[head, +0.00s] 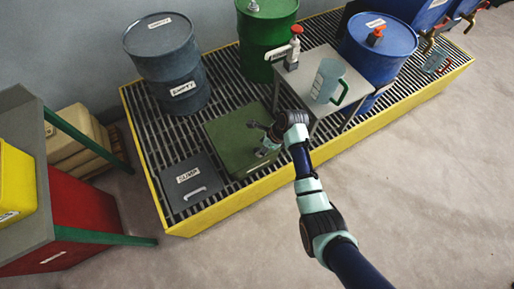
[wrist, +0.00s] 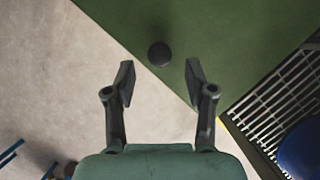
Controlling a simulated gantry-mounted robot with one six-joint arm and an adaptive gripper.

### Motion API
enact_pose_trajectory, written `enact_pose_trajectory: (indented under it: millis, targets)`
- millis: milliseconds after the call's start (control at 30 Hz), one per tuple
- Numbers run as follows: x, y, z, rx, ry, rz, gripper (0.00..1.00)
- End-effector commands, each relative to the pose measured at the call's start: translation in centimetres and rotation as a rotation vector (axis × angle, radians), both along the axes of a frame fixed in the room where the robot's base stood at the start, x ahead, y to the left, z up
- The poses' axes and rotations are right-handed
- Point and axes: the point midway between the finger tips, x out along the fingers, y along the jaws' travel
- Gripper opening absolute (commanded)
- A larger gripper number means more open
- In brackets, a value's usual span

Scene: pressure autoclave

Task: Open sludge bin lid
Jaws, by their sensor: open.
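A green box with a flat green lid (head: 232,127) stands on the grated platform in the head view. Its lid also fills the upper part of the wrist view (wrist: 240,50). A round black knob (wrist: 160,54) sits on the lid near its edge. My gripper (head: 263,140) is above the front right part of the green lid. In the wrist view my gripper (wrist: 160,82) is open and empty, with the knob just beyond the gap between its fingertips. A dark grey box (head: 190,184) with a small label and a pale handle is left of the green box; its label is too small to read surely.
A small table (head: 318,65) with a jug (head: 328,80) stands right behind the green box. Grey (head: 165,62), green (head: 262,38) and blue (head: 378,48) drums stand around. The platform has a yellow rim (head: 225,208). The floor at right is clear.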

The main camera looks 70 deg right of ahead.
Motion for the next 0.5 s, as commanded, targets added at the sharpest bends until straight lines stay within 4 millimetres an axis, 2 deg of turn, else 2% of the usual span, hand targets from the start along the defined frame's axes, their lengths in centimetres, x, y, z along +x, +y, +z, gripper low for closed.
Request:
enact_pose_trajectory:
  millis: [33,200,500]
  targets:
    - [0.4,0.0,-1.4,0.000,0.000,0.001,0.55]
    - [1.1,0.1,-3.0,-0.001,0.000,0.001,0.55]
    - [1.3,0.1,-3.0,-0.002,0.000,0.001,0.53]
